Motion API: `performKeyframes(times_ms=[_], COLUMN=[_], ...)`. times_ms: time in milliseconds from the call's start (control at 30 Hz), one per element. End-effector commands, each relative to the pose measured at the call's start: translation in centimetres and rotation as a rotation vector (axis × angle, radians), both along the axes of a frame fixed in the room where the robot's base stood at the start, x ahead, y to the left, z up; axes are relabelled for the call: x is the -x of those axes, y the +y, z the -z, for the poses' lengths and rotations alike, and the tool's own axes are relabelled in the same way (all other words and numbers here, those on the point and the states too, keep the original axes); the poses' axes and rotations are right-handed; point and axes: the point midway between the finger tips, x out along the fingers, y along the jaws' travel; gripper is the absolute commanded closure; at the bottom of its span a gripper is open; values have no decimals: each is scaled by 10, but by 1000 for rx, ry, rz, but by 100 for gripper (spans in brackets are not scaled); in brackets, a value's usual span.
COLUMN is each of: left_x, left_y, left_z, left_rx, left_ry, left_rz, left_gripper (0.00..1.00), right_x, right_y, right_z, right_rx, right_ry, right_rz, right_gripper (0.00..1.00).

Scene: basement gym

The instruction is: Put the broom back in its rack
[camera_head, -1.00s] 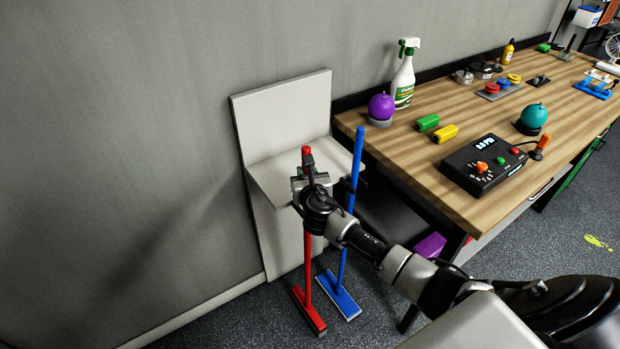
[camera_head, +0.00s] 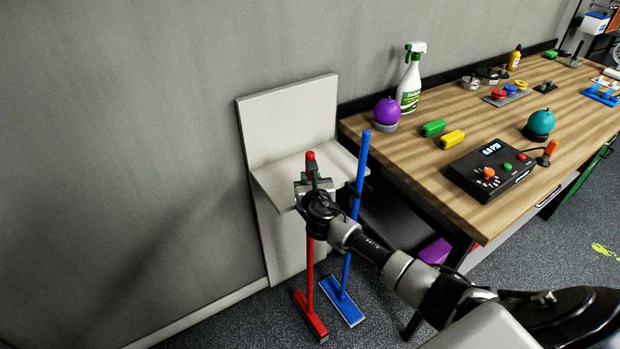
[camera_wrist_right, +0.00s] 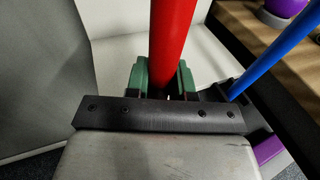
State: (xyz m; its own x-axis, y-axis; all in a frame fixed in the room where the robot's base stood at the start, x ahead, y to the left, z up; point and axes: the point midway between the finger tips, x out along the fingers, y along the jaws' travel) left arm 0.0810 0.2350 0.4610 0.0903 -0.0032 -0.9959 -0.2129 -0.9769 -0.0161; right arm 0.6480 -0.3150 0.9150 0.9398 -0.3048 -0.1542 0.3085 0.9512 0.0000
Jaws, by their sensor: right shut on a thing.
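A red broom (camera_head: 309,265) stands upright with its head low at the floor. My right gripper (camera_head: 314,186) is shut on the upper part of its handle. In the right wrist view the red handle (camera_wrist_right: 172,45) passes between my green-padded fingertips (camera_wrist_right: 163,78). The white rack (camera_head: 288,118) has a tall back panel against the wall and a shelf just behind my gripper. The handle is in front of the shelf; my gripper hides whether they touch. A blue broom (camera_head: 359,190) stands upright at the shelf's right, near a dark holder (camera_wrist_right: 222,92). My left gripper is out of view.
A wooden workbench (camera_head: 440,108) stands to the right, with a purple ball (camera_head: 387,111), a spray bottle (camera_head: 410,82) and a black control box (camera_head: 489,172) on it. A purple item (camera_head: 436,250) is below. Floor left of the brooms is clear.

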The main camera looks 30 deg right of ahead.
Motion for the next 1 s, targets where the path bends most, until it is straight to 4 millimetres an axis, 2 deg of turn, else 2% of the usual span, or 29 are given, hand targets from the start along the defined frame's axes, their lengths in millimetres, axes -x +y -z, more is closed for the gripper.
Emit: performKeyframes(times_ms=[33,200,233,500,633,1000], left_x=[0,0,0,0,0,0], left_y=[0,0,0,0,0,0], left_z=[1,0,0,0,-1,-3], left_rx=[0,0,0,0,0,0], left_ry=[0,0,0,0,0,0], left_rz=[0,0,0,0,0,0], left_gripper=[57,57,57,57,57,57], right_x=[-1,-1,-1,1,11,76], right_y=[0,0,0,1,3,25], right_z=[-1,-1,-1,2,0,-11], right_rx=[0,1,1,0,2,0], right_ry=[-4,-3,-3,3,2,0], right_rz=[-1,-1,-1,0,0,-3], right_gripper=[75,49,47,47,47,47])
